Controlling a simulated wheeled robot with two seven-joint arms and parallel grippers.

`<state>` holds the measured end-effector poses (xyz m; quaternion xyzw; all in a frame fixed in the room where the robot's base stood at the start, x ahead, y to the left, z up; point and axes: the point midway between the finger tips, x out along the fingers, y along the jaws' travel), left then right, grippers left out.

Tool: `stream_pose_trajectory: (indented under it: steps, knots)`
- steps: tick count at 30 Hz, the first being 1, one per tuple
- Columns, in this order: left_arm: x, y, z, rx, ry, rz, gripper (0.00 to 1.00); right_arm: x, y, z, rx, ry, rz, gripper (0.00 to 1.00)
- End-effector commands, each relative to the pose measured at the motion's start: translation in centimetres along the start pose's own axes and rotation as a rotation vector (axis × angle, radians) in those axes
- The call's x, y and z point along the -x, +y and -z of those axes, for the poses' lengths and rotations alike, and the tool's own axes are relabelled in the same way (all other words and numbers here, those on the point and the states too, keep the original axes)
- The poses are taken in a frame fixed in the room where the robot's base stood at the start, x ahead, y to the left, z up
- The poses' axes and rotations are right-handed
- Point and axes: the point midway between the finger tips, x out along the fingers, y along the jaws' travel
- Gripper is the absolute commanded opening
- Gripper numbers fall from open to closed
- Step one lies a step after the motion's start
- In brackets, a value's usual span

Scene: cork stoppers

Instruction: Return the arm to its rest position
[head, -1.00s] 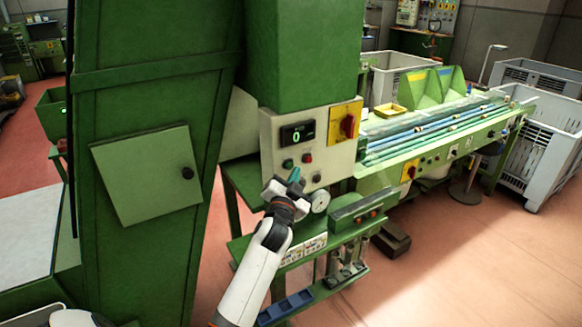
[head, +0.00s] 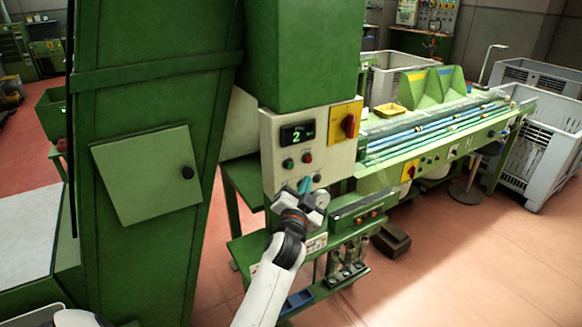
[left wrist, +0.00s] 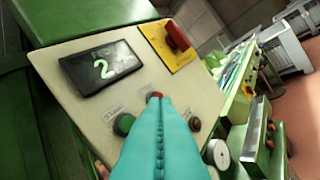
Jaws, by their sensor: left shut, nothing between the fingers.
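My left gripper (head: 304,186) is in front of the lower part of a cream control panel (head: 270,150) on the green machine. Its teal fingers are shut together and hold nothing; they also fill the lower middle of the left wrist view (left wrist: 158,135). In that view the fingertips overlap the red button (left wrist: 154,97), and I cannot tell whether they touch it. The green button (left wrist: 124,124) is to their left. The display (head: 297,134) reads 2. My right gripper is not in view.
A yellow plate with a red rotary switch (head: 347,123) is at the panel's upper right. A green cabinet (head: 140,90) stands close on the left. A conveyor bench (head: 440,130) and grey crates (head: 530,150) are on the right. The red floor (head: 450,265) at lower right is clear.

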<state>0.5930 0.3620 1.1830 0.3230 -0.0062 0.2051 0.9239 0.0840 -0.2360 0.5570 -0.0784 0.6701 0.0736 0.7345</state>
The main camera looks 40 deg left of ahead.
Motion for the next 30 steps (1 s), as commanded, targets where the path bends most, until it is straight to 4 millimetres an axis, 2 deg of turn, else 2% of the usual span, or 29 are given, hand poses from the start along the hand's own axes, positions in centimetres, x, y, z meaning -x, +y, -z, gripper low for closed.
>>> stream_pose_trajectory:
  steps: [17, 20, 23, 26, 30]
  knots:
    - [0.0, 0.0, 0.0, 0.000, 0.000, 0.001, 0.00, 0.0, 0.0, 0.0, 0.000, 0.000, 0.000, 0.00]
    - [0.1, -1.0, 0.9, 0.003, 0.012, 0.021, 0.00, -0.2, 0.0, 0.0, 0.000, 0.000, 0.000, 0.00]
    - [0.6, -4.1, 3.5, 0.011, 0.051, 0.085, 0.00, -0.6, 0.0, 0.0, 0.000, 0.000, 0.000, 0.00]
    - [1.9, -9.1, 7.8, 0.025, 0.120, 0.187, 0.00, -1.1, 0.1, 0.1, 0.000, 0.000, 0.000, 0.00]
    - [5.6, -16.6, 14.9, 0.049, 0.240, 0.345, 0.00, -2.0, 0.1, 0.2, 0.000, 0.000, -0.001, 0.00]
